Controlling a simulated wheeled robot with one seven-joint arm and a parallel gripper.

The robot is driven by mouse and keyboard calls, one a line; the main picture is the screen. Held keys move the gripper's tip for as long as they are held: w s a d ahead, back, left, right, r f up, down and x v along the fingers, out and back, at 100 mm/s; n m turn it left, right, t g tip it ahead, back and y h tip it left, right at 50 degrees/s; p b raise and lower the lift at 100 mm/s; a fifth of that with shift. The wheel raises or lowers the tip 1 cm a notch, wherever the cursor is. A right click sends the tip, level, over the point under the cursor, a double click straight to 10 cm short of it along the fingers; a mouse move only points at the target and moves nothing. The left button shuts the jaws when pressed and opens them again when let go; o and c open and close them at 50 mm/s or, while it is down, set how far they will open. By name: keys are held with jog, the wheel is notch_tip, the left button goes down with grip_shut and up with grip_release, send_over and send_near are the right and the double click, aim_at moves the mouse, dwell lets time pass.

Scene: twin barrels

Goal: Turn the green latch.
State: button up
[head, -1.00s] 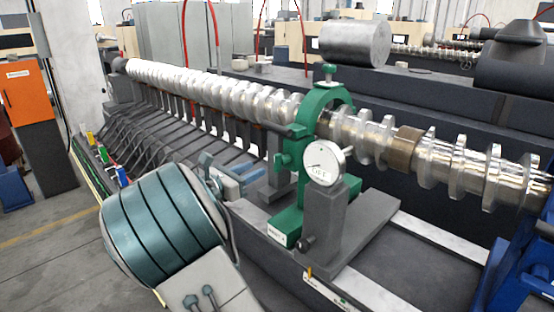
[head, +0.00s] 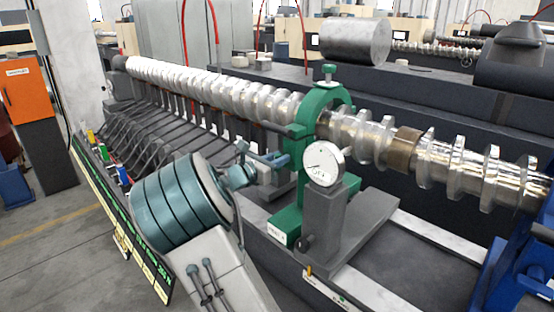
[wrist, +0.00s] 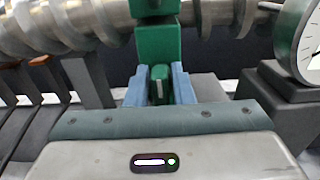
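The green latch (head: 283,160) is a small green knob on the left side of the green ring-shaped clamp (head: 291,215) around the metal screw shaft. In the wrist view the latch (wrist: 160,84) stands upright between the blue fingers of my gripper (wrist: 160,88). One finger is on each side of it and they look spread, with no clear grip seen. In the head view my gripper (head: 271,164) is at the latch, coming from the left; its fingers partly overlap the latch area.
A round white dial (head: 323,163) on a grey block stands just right of the clamp. The screw shaft (head: 462,170) runs across behind. A grey cylinder (head: 356,40) lies at the back. Dark rods line the machine's left side. The floor at left is open.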

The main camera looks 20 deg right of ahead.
grip_shut()
